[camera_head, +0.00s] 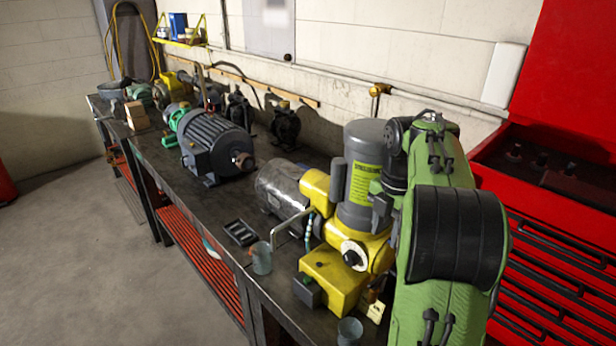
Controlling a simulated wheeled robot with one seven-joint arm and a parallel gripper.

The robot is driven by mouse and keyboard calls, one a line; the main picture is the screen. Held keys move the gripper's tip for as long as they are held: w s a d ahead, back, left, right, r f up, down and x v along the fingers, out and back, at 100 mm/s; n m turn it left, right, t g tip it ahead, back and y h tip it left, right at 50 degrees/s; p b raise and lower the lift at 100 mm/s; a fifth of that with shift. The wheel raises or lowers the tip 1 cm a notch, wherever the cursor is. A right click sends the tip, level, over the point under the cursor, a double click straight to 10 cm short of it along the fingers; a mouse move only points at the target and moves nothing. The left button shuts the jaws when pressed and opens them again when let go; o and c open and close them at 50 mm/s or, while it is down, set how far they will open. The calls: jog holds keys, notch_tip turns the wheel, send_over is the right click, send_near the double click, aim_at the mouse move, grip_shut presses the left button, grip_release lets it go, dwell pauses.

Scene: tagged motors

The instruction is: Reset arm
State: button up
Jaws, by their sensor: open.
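My green and black arm rises at the right of the head view, folded in front of the workbench (208,228). The end of the arm is hidden behind its own links, and I cannot make out any gripper fingers. A yellow and grey motor (362,185) with a yellow-green label stands upright just left of my arm, partly covered by it. A paper tag (371,309) hangs at its yellow base. A large dark grey motor (215,146) lies farther back on the bench.
A silver motor (283,188), a small black tray (240,233) and metal cups (261,258) (349,331) sit on the bench. Several smaller motors stand at the far end. A red tool chest (545,240) is at the right. The floor (70,250) at the left is clear.

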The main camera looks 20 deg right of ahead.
jog(key=s+a+r+m+t, duration=0.2)
jog(key=s+a+m, duration=0.25)
jog(key=a, duration=0.25)
jog(key=s+a+r+m+t, duration=0.1)
jog(key=s+a+r+m, duration=0.15)
jog(key=a+m, duration=0.4)
jog(key=s+a+f+m+t, duration=0.2)
jog(key=s+a+f+m, duration=0.3)
jog(key=s+m, duration=0.4)
jog(key=shift+s+f+m+t, duration=0.2)
jog(key=shift+s+m+t, duration=0.15)
jog(key=shift+s, duration=0.45)
jog(key=shift+c, duration=0.5)
